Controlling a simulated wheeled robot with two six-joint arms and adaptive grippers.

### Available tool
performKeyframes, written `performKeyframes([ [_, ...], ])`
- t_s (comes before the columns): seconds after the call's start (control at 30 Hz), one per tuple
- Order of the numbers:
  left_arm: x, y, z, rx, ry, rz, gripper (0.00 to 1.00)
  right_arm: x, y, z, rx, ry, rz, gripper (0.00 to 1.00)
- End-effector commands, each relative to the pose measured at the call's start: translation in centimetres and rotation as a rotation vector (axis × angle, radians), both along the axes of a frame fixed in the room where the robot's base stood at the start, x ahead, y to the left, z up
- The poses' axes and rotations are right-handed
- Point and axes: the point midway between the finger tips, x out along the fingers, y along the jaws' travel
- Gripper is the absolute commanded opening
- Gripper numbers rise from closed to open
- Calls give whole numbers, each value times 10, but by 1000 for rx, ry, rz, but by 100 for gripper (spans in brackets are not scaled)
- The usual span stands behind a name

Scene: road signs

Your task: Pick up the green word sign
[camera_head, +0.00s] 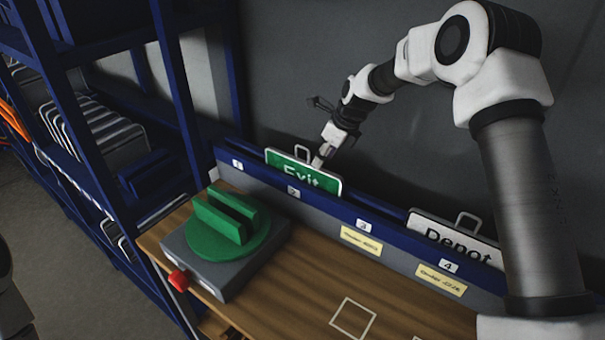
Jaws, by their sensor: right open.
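The green word sign (303,171) reads "Exit" in white letters and has a wire handle on its top edge. It stands in the blue rack behind the wooden bench, near the label 2, with its lower part hidden by the rack's front. My right gripper (318,162) is open at the sign's upper right edge, close to the handle. I cannot tell whether its fingers touch the sign. My left gripper is not in view; only a dark part of my left arm shows at the left edge.
A white "Depot" sign (456,238) with a handle stands farther right in the blue rack (262,184). A green slotted turntable on a grey base (192,256) with a red button sits on the bench (305,262). Blue shelving (112,200) stands at left.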

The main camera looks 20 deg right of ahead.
Motion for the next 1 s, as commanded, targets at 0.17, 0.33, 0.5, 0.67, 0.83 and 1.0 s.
performKeyframes([
  [0.17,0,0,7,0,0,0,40,7,4,-20,-1,4,0,46],
  [0.33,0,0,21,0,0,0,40,18,6,-41,-3,4,0,46],
  [0.5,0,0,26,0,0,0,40,28,10,-67,-1,2,1,46],
  [0.67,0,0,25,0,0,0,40,29,10,-71,-1,-1,1,46],
  [0.83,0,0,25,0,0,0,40,29,10,-70,-1,1,1,10],
  [1.0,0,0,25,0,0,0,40,28,10,-70,-1,1,1,0],
])
